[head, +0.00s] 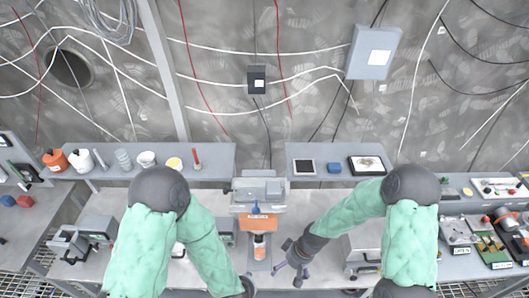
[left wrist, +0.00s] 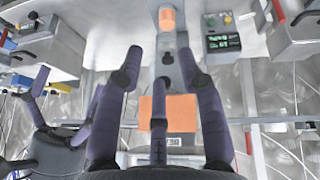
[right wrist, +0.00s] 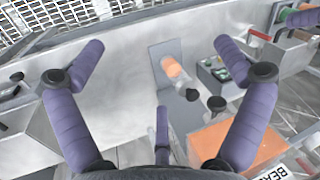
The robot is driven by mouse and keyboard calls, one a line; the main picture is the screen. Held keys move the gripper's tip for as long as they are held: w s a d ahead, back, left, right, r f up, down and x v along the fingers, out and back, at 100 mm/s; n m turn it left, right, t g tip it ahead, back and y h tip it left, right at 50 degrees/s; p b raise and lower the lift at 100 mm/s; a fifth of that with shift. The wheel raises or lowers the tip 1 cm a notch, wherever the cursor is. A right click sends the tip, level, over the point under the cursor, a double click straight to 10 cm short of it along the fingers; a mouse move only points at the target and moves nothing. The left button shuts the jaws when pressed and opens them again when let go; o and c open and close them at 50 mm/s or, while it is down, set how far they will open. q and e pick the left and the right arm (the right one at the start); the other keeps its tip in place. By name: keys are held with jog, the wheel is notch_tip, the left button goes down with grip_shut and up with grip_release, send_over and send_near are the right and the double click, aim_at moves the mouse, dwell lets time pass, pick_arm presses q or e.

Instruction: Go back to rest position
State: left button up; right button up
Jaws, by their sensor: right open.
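My right gripper (head: 297,262) hangs over the front of the bench, just right of the grey stand in the middle. In the right wrist view its purple fingers (right wrist: 158,48) are spread wide with nothing between them. My left arm reaches down to the bottom edge of the head view, where its gripper is cut off. In the left wrist view the left gripper's fingers (left wrist: 161,55) stand apart, less widely, with nothing held. My right gripper also shows in the left wrist view (left wrist: 40,82).
A raised shelf (head: 214,158) at the back left holds jars and cups; another (head: 300,150) holds small trays. Circuit boards (head: 492,248) lie at the right. Wire mesh runs along the bench's front.

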pick_arm(q)
jog(key=s+a+f+g+h, duration=0.3)
jog(key=s+a+f+g, duration=0.25)
jog(key=s+f, duration=0.35)
pick_arm(e)
jog(key=s+d+f+m, duration=0.3)
jog(key=s+f+m, duration=0.5)
jog(key=s, duration=0.6)
pick_arm(q)
jog(key=w+d+f+b, duration=0.1)
jog(key=w+f+b, duration=0.2)
jog(key=f+b, duration=3)
jog(key=shift+w+f+m+t+b, duration=0.15)
jog(key=shift+f+m+t+b, duration=0.2)
jog(key=shift+b, duration=0.5)
pick_arm(e)
notch_tip(320, 180, down, 33)
jog(key=w+a+t, duration=0.1)
jog(key=w, duration=0.1)
jog(key=shift+w+a+r+n, duration=0.15)
jog(key=shift+w+n, duration=0.05)
jog(key=shift+n, duration=0.2)
